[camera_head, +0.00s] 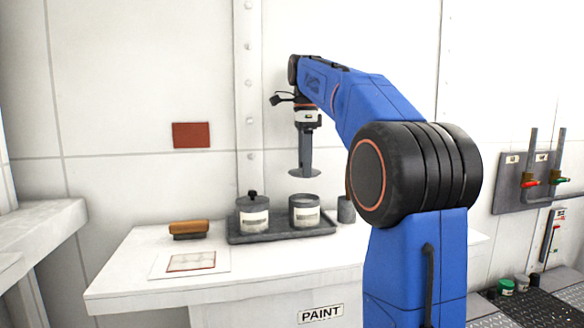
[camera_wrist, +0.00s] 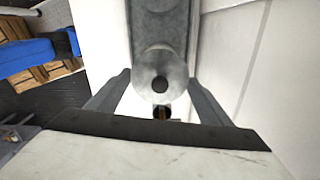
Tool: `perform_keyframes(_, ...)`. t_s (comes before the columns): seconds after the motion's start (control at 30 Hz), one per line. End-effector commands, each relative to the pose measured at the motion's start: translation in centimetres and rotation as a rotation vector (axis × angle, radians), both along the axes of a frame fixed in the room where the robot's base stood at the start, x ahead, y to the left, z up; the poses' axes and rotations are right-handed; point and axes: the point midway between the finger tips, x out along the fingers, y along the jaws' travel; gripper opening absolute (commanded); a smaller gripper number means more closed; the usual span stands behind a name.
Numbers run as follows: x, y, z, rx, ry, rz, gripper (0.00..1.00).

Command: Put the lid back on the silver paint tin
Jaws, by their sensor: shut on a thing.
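My gripper (camera_head: 305,152) points straight down and is shut on a grey round lid (camera_head: 303,172), which it holds level in the air. The lid also shows in the wrist view (camera_wrist: 146,72) as a disc with a dark centre between the fingers. A grey, silver-looking tin (camera_head: 304,212) with a pale label stands open at the right of a dark tray (camera_head: 283,237). The lid is above this tin, clearly apart from it. A second labelled tin (camera_head: 252,217) stands at the left of the tray, with a black-knobbed lid on.
A small grey cup (camera_head: 346,210) stands right of the tray, close to my arm. A brown-topped block (camera_head: 188,229) and a framed card (camera_head: 190,263) lie left on the white bench (camera_head: 130,277). The wall is close behind. Valves (camera_head: 529,182) are at the right.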

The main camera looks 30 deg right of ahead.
Motion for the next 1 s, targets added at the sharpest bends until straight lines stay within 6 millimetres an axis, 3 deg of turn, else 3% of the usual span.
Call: perform_keyframes(1.0,0.0,0.0,-6.2,0.000,0.000,-0.001,0.52)
